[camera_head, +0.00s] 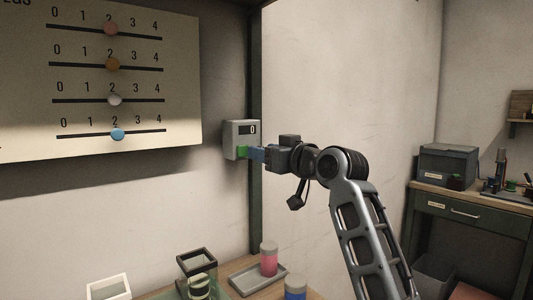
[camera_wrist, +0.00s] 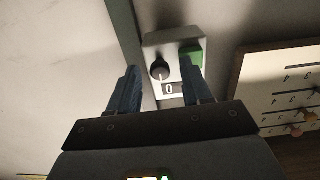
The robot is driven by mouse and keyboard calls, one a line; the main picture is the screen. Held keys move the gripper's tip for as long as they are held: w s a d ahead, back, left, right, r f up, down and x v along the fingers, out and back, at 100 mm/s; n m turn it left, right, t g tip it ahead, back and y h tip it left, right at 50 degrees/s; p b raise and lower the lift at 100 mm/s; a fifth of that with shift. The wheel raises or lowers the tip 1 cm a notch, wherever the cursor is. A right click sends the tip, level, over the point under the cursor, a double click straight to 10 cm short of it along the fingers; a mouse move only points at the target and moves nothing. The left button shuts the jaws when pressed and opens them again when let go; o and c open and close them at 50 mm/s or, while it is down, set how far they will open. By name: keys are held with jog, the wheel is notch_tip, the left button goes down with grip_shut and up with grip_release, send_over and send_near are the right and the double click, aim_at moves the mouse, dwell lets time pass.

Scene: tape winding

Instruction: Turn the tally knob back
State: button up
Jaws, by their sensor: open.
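A pale grey tally box (camera_head: 233,133) is fixed beside the dark post in the head view, and its display reads 0. In the wrist view the tally box (camera_wrist: 160,40) shows a round black tally knob (camera_wrist: 159,70) with a light pointer mark. A green button (camera_wrist: 191,56) sits beside the knob and the 0 display (camera_wrist: 170,89). My gripper (camera_head: 254,154) is at the box in the head view. In the wrist view my gripper (camera_wrist: 159,68) is open, one blue finger on each side of the knob, with no clear contact. The knob is not distinguishable in the head view.
A board with several number sliders (camera_head: 180,70) hangs left of the box. A dark post (camera_head: 255,60) stands directly behind my gripper. On the table below are a grey tray (camera_head: 245,284) with a pink-filled jar (camera_head: 269,262), a blue jar (camera_head: 295,288) and open-topped containers.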

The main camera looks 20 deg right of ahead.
jog(key=v, duration=0.8)
dwell(0.4)
